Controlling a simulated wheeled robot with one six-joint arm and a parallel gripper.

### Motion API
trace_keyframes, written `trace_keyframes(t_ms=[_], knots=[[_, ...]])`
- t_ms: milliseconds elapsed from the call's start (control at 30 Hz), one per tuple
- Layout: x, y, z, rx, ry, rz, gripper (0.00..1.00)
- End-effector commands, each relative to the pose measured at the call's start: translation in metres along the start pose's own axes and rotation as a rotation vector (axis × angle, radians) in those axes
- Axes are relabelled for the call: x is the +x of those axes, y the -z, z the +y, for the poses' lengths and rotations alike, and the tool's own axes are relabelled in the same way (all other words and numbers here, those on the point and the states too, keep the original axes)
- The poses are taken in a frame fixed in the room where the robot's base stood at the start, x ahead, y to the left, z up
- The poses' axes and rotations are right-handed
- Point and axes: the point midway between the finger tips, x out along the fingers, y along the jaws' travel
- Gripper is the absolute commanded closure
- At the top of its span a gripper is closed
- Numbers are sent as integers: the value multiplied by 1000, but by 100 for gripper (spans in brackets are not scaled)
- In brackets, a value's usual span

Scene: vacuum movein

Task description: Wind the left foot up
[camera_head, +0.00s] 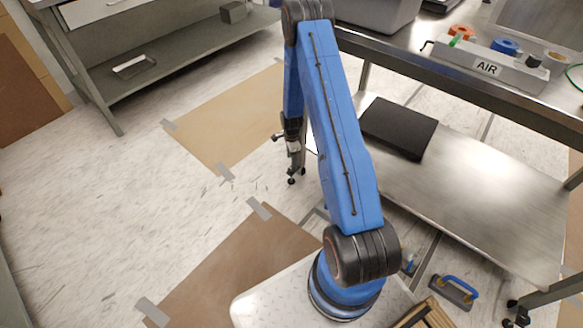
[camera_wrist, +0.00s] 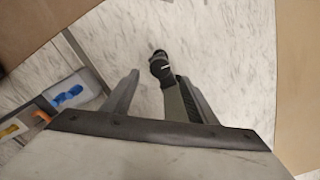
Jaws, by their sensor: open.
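The workbench's left foot shows in the wrist view as a dark foot (camera_wrist: 159,67) at the end of a grey-green leg (camera_wrist: 173,100). My gripper (camera_wrist: 160,80) is open there, with one finger left of the leg and the other close along its right side. I cannot tell whether the right finger touches the leg. In the head view my gripper (camera_head: 292,150) is low beside the bench's left leg. The foot is hard to separate from the dark gripper parts there.
The steel workbench has a lower shelf (camera_head: 480,210) carrying a black flat case (camera_head: 399,128). A blue-handled float (camera_head: 454,290) lies on the floor at the right, near another bench foot (camera_head: 517,312). Taped brown sheets (camera_head: 230,262) cover parts of the floor. Bare floor lies left of my gripper.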

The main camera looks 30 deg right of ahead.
Motion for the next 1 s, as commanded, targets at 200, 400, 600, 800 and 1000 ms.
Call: trace_keyframes(t_ms=[200,400,600,800,1000], knots=[[34,0,1,0,-2,0,48],[53,0,0,0,-1,0,48],[60,0,0,0,0,0,48],[60,0,0,0,0,0,48],[60,0,0,0,0,0,86]])
